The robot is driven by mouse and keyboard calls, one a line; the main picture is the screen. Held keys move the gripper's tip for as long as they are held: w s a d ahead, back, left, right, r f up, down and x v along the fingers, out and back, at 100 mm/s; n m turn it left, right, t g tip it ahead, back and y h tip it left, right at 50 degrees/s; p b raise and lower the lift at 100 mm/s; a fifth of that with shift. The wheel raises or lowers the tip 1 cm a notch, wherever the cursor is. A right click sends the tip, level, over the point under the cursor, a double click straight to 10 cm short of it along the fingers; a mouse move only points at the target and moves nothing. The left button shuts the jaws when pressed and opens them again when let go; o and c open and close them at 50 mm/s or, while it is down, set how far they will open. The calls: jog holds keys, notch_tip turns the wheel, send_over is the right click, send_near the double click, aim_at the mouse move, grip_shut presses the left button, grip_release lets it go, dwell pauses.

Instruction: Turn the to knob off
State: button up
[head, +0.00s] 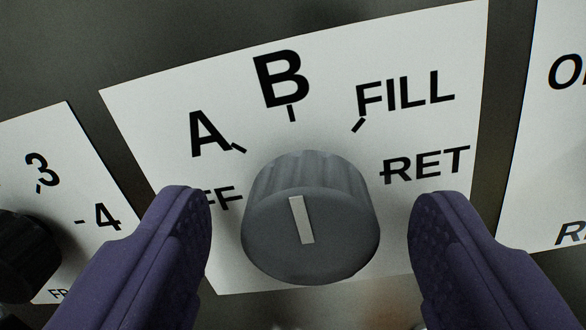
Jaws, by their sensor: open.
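A grey ribbed knob (311,218) stands out from a white label plate (330,60) in the middle of the head view. Its white pointer line (301,220) points up, tilted slightly left, roughly toward the B mark. Around it the plate reads A, B, FILL and RET, with a partly hidden word ending in FF at the left. My gripper (312,222) is open, with one purple finger on each side of the knob. Gaps show between both fingers and the knob in this view. The left finger covers the start of the FF word.
A black knob (22,255) with a white plate marked 3 and -4 is at the left edge, close to my left finger. Another white plate (560,130), partly cut off, is at the right. The panel behind is dark grey.

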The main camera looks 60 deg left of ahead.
jog(key=shift+w+a, duration=0.4)
jog(key=shift+w, duration=0.05)
jog(key=c, duration=1.1)
jog(key=shift+o, duration=0.2)
jog(key=shift+b, duration=0.3)
jog(key=n+b, duration=0.1)
jog(key=b, duration=0.1)
jog(key=n+b, duration=0.2)
jog(key=shift+s+f+n, duration=0.1)
jog(key=shift+f+n, duration=0.1)
jog(key=shift+n, duration=0.1)
jog(key=n+b, duration=0.4)
jog(key=b, duration=0.1)
jog(key=shift+a+n, duration=0.1)
jog(key=shift+n, duration=0.2)
jog(key=n+b, duration=0.5)
jog(key=b, duration=0.1)
jog(key=shift+s+f, duration=0.1)
jog(key=n+b, duration=0.4)
jog(key=shift+n, duration=0.4)
